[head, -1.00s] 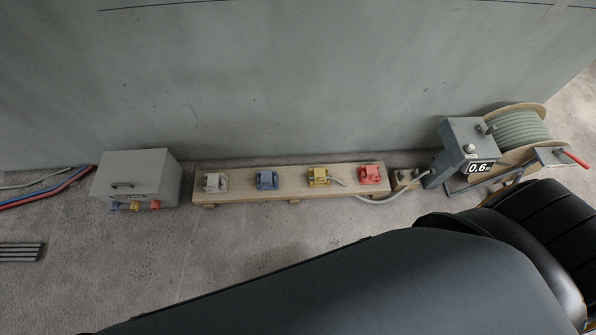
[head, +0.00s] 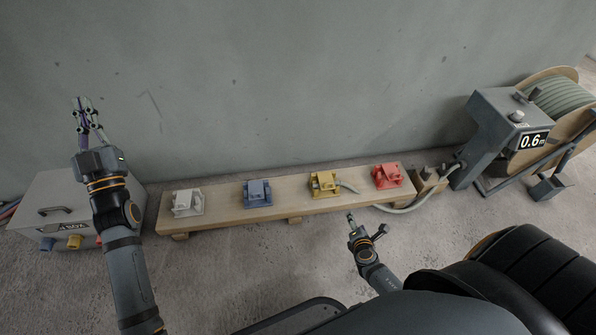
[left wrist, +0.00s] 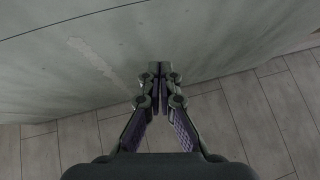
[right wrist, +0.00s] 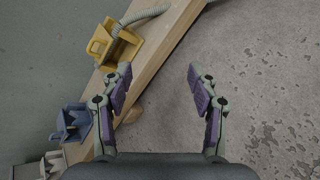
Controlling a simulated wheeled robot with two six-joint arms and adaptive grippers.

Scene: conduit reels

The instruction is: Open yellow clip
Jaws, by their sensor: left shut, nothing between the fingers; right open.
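The yellow clip (head: 325,184) sits on the wooden beam between the blue and red clips. A grey conduit end (head: 350,188) lies at its right side. In the right wrist view the yellow clip (right wrist: 117,41) is at the upper left, with the ribbed conduit (right wrist: 138,16) running into it. I cannot tell if its latch is closed. My right gripper (head: 351,219) is open and empty, in front of the beam, below and right of the yellow clip; its fingers also show in the right wrist view (right wrist: 160,76). My left gripper (head: 80,103) is shut and empty, raised against the wall at the left, also in the left wrist view (left wrist: 160,70).
The wooden beam (head: 225,208) also carries a white clip (head: 187,202), a blue clip (head: 257,193) and a red clip (head: 387,176). A grey box (head: 45,210) stands at the left. A metering post (head: 490,135) and conduit reel (head: 565,100) stand at the right. Floor before the beam is open.

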